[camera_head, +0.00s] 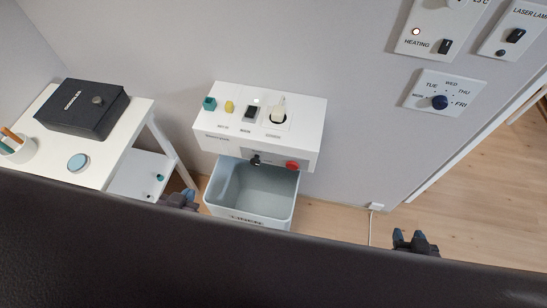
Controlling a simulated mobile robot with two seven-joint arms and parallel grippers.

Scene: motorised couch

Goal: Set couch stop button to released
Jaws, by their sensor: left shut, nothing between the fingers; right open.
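A red round button (292,165) sits on the front of the white wall-mounted control box (215,133), at its lower right. Its label is too small to read, and I cannot tell whether it is pressed in or out. A black knob (255,160) is to its left on the same panel. My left gripper (189,194) is shut and empty, left of the linen bin and below the box, apart from the button. My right gripper (408,236) is open and empty, low and well to the right of the button. The dark couch edge hides part of both arms.
The black couch (250,275) fills the foreground. A grey bin (250,215) stands under the box. A white table (125,115) holds a black box (83,108) and a cup. A dial (439,102) and switches are on the wall. The floor at right is clear.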

